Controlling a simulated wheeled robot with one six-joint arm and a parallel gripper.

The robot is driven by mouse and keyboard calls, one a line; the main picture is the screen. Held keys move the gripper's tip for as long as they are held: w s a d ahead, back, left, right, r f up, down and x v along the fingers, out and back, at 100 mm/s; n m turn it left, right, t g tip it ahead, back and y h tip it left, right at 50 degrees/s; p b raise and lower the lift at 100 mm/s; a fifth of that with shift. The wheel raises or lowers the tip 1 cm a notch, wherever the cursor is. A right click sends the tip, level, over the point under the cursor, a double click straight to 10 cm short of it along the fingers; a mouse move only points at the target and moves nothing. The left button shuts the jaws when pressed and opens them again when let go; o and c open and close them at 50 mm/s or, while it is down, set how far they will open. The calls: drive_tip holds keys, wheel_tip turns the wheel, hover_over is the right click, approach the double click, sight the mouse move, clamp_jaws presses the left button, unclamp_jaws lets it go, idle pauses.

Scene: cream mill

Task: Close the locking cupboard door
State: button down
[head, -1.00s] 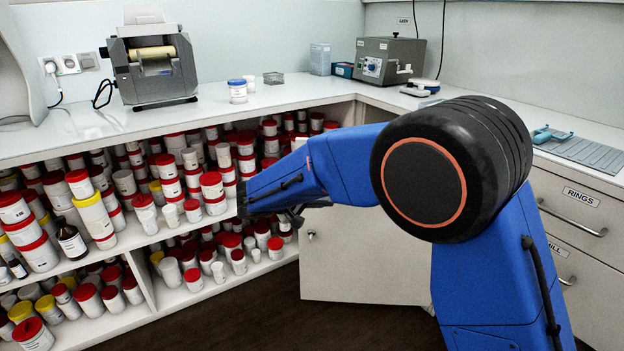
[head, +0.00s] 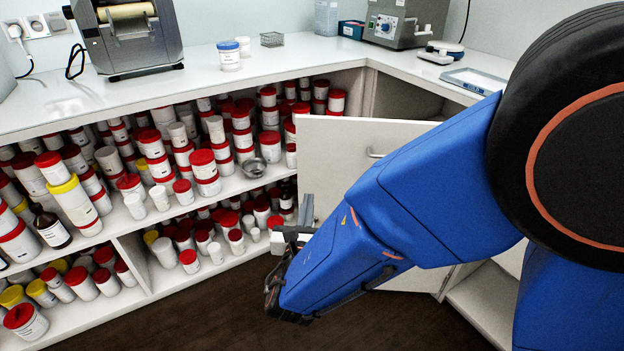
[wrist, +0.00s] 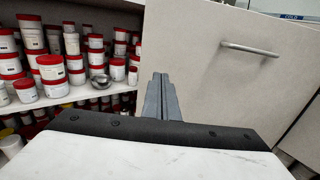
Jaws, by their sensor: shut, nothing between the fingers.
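The cupboard door (head: 335,140) is a pale panel with a bar handle (head: 374,153), standing open in front of the corner cupboard; a dark gap shows above and behind it. My arm hides much of its lower part, and I see no lock. In the wrist view the door (wrist: 205,65) fills the right half, with its handle (wrist: 249,49) at upper right. My gripper (head: 306,207) is shut and empty, low near the door's left edge. In the wrist view the closed fingertips (wrist: 161,78) overlap the door near that edge; I cannot tell whether they touch it.
Open shelves (head: 130,235) packed with red- and yellow-lidded jars lie left of the door. A metal bowl (head: 254,167) sits on the upper shelf close by. The counter (head: 190,90) runs above. Dark floor (head: 225,310) is clear below.

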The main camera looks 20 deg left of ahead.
sight(314, 165)
drive_tip(key=x, duration=1.3)
drive_tip(key=shift+w, duration=0.35)
